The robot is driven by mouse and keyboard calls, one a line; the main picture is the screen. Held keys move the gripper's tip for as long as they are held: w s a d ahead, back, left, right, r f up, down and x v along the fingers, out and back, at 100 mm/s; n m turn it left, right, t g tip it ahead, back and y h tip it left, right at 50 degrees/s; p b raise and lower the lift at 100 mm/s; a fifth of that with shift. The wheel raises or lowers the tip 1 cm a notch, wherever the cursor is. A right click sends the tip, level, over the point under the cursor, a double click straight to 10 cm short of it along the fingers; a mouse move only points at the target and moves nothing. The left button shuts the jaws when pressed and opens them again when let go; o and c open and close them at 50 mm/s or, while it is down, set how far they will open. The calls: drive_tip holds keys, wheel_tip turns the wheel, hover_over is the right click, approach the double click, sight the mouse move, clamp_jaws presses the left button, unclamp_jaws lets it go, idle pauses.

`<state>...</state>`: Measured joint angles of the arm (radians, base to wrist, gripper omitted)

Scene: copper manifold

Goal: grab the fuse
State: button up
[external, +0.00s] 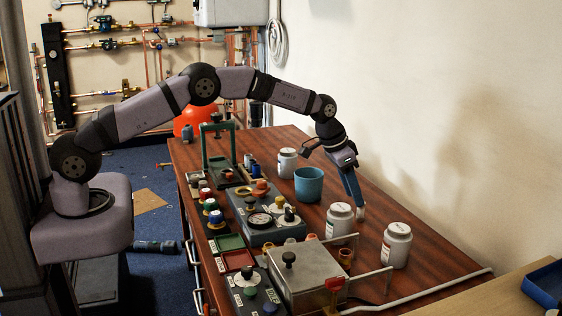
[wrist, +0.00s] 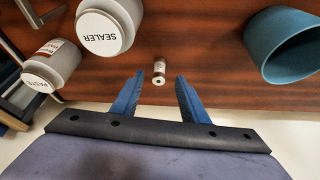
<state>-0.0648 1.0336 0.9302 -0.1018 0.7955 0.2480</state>
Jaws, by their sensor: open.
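The fuse (wrist: 159,71) is a small pale cylinder with metal ends, on the brown wooden table. In the external view the fuse (external: 361,213) shows as a small light piece just below my fingertips. My gripper (wrist: 160,79) is open, with one blue finger on each side of the fuse's near end as seen in the wrist view. In the external view my gripper (external: 358,203) points down at the table beside the white jars. I cannot tell whether the fingers touch the fuse or how high they are above the table.
A white jar labelled SEALER (wrist: 104,32) and a second white jar (wrist: 52,64) stand left of the fuse in the wrist view. A teal cup (wrist: 284,46) is at the right. Grey equipment boxes (external: 308,278) crowd the table's front. The wall is close behind.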

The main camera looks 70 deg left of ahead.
sight(362, 212)
drive_tip(key=shift+p+x, duration=0.7)
drive_tip(key=shift+x, duration=1.95)
drive_tip(key=shift+w+r, duration=0.1)
drive_tip(key=shift+w, duration=0.05)
clamp_jaws()
